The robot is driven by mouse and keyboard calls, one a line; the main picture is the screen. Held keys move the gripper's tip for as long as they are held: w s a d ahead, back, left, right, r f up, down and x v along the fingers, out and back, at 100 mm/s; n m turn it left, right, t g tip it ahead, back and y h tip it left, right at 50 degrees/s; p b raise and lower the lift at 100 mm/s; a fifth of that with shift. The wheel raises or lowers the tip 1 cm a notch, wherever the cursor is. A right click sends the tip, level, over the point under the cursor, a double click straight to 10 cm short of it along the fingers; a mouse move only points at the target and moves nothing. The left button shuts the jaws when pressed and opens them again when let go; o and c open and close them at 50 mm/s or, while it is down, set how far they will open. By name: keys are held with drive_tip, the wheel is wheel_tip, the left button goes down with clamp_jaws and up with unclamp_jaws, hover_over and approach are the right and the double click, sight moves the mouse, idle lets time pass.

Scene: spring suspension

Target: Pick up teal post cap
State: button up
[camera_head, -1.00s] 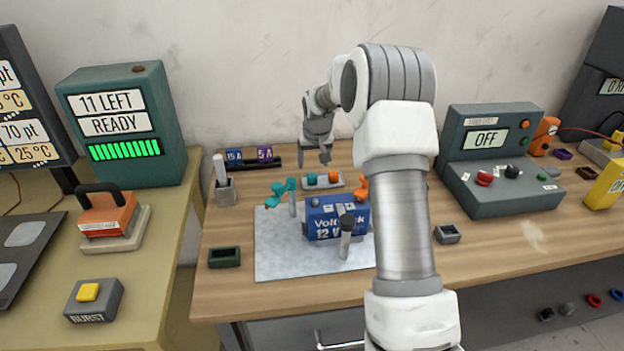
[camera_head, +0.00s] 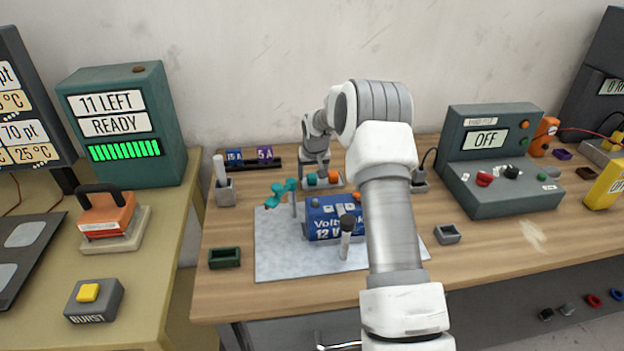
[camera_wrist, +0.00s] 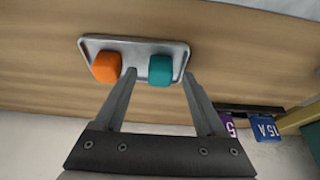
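The teal post cap (camera_wrist: 160,69) sits in a small grey tray (camera_wrist: 118,42), beside an orange cap (camera_wrist: 105,67). In the wrist view my gripper (camera_wrist: 159,75) is open, with one fingertip on each side of the teal cap and a gap showing on both sides. The left fingertip lies between the teal and orange caps. In the head view my gripper (camera_head: 318,172) is low over the tray, and the teal cap (camera_head: 312,179) is partly hidden by it. Whether the fingertips reach down to the cap's full depth is hard to tell.
A blue battery box (camera_head: 334,219) and a teal clamp on a post (camera_head: 282,192) stand on a grey mat (camera_head: 285,262) in front of the tray. Fuse holders (camera_head: 250,158) lie to its left. A green tray (camera_head: 224,258) is at the front left.

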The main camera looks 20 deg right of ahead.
clamp_jaws()
drive_tip(key=shift+r, duration=0.1)
